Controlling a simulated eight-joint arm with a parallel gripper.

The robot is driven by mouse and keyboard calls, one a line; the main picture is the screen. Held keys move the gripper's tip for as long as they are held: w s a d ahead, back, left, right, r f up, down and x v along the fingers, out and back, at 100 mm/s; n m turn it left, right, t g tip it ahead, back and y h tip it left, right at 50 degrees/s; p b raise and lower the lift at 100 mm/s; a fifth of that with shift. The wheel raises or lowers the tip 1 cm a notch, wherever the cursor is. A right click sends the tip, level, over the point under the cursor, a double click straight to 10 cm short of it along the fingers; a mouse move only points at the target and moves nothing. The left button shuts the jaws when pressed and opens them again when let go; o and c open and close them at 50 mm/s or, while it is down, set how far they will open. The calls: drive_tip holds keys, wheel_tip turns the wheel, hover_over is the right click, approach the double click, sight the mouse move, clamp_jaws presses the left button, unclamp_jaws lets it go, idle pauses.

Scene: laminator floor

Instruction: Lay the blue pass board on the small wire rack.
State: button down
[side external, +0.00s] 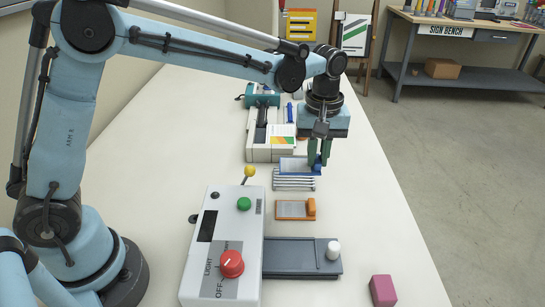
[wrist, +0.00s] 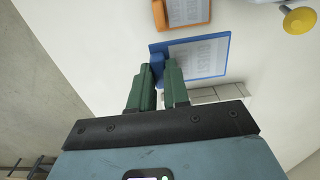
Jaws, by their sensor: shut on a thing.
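The blue pass board (side external: 301,172) has a white printed sheet and a raised blue grip at its right end. My gripper (side external: 318,163) points down and is shut on that grip. In the wrist view my gripper (wrist: 157,75) has the blue grip between its green fingers, and the blue pass board (wrist: 222,72) extends to the right. The small wire rack (side external: 294,186) is pale and stands directly under the board in the side view. I cannot tell whether the board touches it.
An orange board (side external: 292,209) lies nearer the camera than the rack. A grey control box (side external: 224,250) with a red knob, a yellow-tipped lever and a dark sliding plate (side external: 290,257) stands in front. A white machine (side external: 262,150) is behind. A magenta block (side external: 382,290) lies near the right edge.

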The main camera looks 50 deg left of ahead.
drive_tip(key=w+a+f, duration=0.1)
drive_tip(key=w+a, duration=0.1)
drive_tip(key=w+a+f, duration=0.1)
drive_tip(key=a+f, duration=0.1)
drive_tip(key=shift+w+a+f, duration=0.3)
drive_tip(key=shift+w, duration=0.05)
drive_tip(key=shift+f, duration=2)
drive_tip(key=shift+f, duration=0.15)
drive_tip(key=c, duration=1.1)
unclamp_jaws()
wheel_tip(320, 180, up, 12)
drive_tip(key=s+a+r+m+t, duration=0.3)
drive_tip(key=s+a+r+m, duration=0.1)
drive_tip(key=s, duration=0.6)
drive_tip(key=s+a+f+m+t, duration=0.2)
drive_tip(key=s+f+m+t, duration=0.2)
drive_tip(key=s, duration=0.5)
drive_tip(key=shift+s+a+m, duration=0.15)
drive_tip(key=shift+a+m, duration=0.05)
drive_tip(key=shift+m, duration=0.3)
